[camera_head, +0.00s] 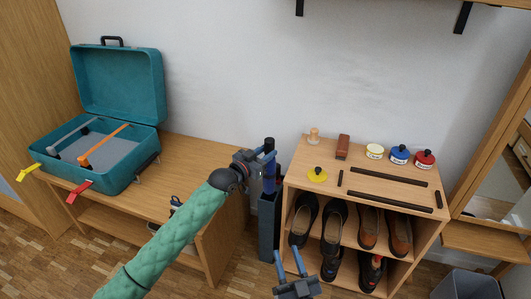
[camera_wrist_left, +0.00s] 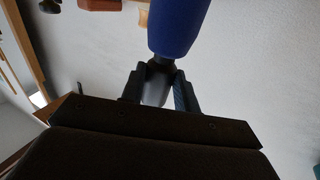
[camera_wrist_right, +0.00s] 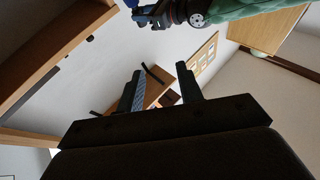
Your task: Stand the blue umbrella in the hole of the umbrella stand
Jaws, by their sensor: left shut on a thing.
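My left gripper (camera_head: 266,156) is shut on the blue umbrella (camera_head: 269,183) near its dark top end, and the umbrella hangs roughly upright. In the left wrist view the fingers (camera_wrist_left: 160,90) close on the narrow part beside the blue canopy (camera_wrist_left: 178,25). The dark grey umbrella stand (camera_head: 268,228) is a tall narrow box between the bench and the shoe cabinet. The umbrella's lower part meets the stand's top in the head view; I cannot tell whether its tip is inside the hole. My right gripper (camera_head: 290,262) is open and empty, low in front of the cabinet; its fingers (camera_wrist_right: 158,85) are apart.
A wooden bench (camera_head: 180,150) with an open teal suitcase (camera_head: 118,85) stands left of the stand. The shoe cabinet (camera_head: 300,170) stands close on the right, with polish tins and brushes on top and shoes inside. A grey bin (camera_head: 467,285) is at the lower right.

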